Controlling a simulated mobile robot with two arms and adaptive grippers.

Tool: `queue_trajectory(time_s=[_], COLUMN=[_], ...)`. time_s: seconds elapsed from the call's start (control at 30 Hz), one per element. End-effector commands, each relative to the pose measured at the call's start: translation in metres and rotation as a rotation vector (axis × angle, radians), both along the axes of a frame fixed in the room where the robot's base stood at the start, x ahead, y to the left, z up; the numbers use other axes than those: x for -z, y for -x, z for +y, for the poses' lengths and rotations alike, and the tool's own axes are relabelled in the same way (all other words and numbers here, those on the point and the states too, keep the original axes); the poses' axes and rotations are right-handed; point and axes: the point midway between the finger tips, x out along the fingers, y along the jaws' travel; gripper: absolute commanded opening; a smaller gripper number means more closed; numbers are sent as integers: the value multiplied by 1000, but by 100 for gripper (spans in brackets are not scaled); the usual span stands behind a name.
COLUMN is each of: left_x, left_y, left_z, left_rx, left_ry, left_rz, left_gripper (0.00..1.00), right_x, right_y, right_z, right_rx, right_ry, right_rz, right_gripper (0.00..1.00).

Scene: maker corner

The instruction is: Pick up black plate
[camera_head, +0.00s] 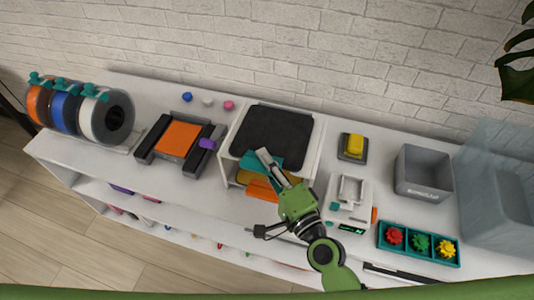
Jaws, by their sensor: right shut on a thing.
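The black plate (272,133) is a dark, flat square lying on top of a white open-fronted stand (313,151) in the middle of the bench. My right gripper (268,163), on a green arm from the lower right, reaches the plate's front edge. Its fingers are close together there, at a teal piece (252,158) that looks like a tab of the plate. The fingertips partly hide the contact. The plate looks level, and I cannot see a gap under it.
Orange and yellow sheets (258,188) lie inside the stand. A machine with an orange bed (176,138) and filament spools (105,117) stand left. A white scale (349,194), grey bin (424,173) and teal gear tray (418,244) stand right. A brick wall rises behind.

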Motion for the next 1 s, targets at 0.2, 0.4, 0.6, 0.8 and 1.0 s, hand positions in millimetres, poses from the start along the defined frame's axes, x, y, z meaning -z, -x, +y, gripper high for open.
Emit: queue_trajectory(time_s=[0.2,0.4,0.6,0.8,1.0], left_x=[-18,-50,-91,-109,-119], left_y=[1,2,2,3,3], left_z=[0,0,0,0,0], left_rx=[-1,-1,-2,-1,-1], left_ry=[0,-1,0,0,0], left_rz=[1,3,3,4,4], left_gripper=[40,40,40,40,40], right_x=[-18,-48,-90,-111,-124], right_y=[0,8,40,85,118], right_z=[0,3,14,28,38], right_rx=[0,-2,-2,-2,-1], right_ry=[1,-3,-1,-1,-1], right_rz=[-3,1,2,3,2], right_gripper=[0,0,0,0,0])
